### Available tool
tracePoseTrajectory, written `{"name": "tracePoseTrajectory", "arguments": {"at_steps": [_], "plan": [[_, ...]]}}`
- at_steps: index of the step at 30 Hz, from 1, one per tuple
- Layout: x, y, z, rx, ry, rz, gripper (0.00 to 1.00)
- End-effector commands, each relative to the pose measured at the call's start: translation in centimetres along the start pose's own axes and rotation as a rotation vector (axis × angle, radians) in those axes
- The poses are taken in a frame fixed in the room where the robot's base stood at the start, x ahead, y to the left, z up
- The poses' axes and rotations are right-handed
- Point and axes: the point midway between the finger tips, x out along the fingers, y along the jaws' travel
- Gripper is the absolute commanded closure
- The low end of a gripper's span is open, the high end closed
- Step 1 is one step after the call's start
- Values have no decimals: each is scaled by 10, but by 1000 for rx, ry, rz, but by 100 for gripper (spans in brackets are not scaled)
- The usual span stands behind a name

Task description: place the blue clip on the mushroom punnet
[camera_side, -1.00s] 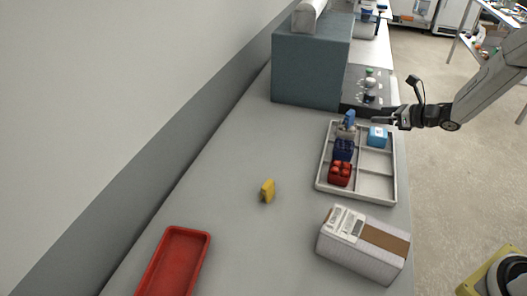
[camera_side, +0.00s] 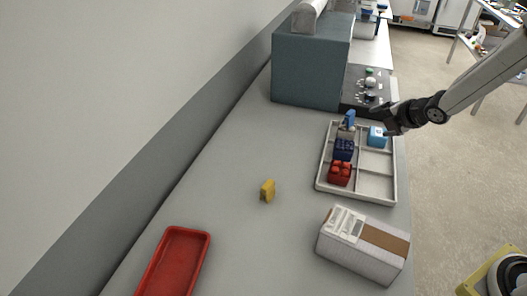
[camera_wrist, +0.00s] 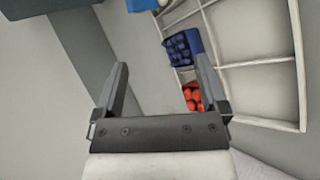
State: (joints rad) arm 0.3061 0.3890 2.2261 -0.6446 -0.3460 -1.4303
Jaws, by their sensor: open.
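The blue clip (camera_side: 350,118) stands upright at the far left compartment of the grey divided tray (camera_side: 357,196). It appears to rest on a small pale punnet (camera_side: 346,133), likely the mushroom punnet, though contact is too small to be sure. A blue piece at the top edge of the wrist view (camera_wrist: 142,4) is cut off, probably the same clip. My gripper (camera_side: 386,120) is over the far right part of the tray, right of the clip and apart from it. In the wrist view my gripper (camera_wrist: 162,75) has its fingers spread with nothing between them.
The tray also holds a dark blue punnet (camera_side: 343,150), a red punnet (camera_side: 340,174) and a light blue box (camera_side: 377,137). A yellow clip (camera_side: 268,190) stands on the open counter. A carton (camera_side: 362,245), red tray (camera_side: 205,240) and teal box (camera_side: 309,70) stand around.

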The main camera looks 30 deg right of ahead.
Motion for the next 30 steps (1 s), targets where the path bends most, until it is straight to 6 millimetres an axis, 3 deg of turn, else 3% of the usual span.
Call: {"name": "tracePoseTrajectory", "arguments": {"at_steps": [11,21,30], "plan": [[-45,-29,-48,740,-86,-220,7],[-94,-67,-100,1386,-244,-426,7],[-124,-90,-130,1732,-381,-544,7]]}}
